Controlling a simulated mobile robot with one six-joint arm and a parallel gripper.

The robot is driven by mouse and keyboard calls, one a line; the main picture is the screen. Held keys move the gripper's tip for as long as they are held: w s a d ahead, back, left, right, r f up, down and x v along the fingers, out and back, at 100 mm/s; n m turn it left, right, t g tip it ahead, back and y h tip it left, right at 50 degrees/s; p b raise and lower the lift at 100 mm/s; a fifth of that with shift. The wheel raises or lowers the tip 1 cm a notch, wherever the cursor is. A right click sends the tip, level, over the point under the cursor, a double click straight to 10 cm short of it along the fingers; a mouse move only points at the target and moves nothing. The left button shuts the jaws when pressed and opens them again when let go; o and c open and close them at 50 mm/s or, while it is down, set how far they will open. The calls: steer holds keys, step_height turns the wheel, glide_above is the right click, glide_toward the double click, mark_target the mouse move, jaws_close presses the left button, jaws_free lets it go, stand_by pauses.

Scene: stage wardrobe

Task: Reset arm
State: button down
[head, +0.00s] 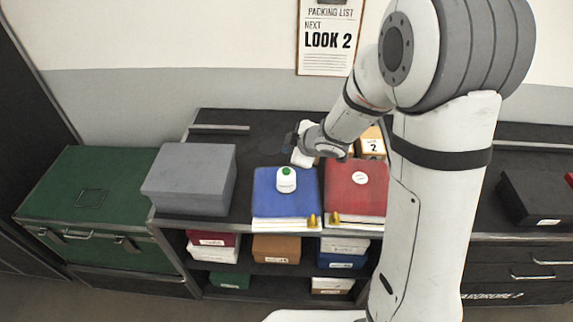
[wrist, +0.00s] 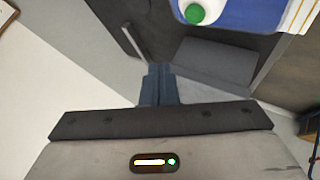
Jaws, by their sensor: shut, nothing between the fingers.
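My gripper (head: 297,145) is up over the back part of the dark shelf top, behind the blue book in the head view. In the wrist view my gripper (wrist: 160,72) has its two dark fingers together with nothing between them. A white bottle with a green cap (head: 286,181) stands upright on the blue book (head: 272,207). The bottle's green cap (wrist: 195,14) also shows at the top of the wrist view, apart from the fingers.
A grey box (head: 190,178) stands left of the blue book. A red book (head: 356,196) lies to its right, with a box marked 2 (head: 371,146) behind. A green trunk (head: 88,190) stands at the left. The shelf top (head: 255,130) is clear at the back.

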steer(key=shift+d, duration=0.1)
stand_by(0.3)
steer(key=s+d+r+m+h+b, duration=0.1)
steer(key=s+d+r+m+h, duration=0.15)
steer(key=d, duration=0.25)
steer(key=s+d+r+m+t+h, duration=0.1)
steer(key=s+d+r+m+h, duration=0.1)
steer(key=d+r+m, duration=0.25)
steer(key=s+d+r+m+h+b, duration=0.1)
steer(key=s+d+r+m+h, duration=0.15)
steer(key=d, duration=0.25)
steer(key=s+d+r+m+g+y, duration=0.1)
steer(key=s+m+g, duration=0.3)
steer(key=s, duration=1.5)
steer(key=m, duration=0.3)
steer(key=shift+r+g+b, duration=0.2)
steer(key=shift+g+b, duration=0.1)
steer(key=shift+b, duration=0.1)
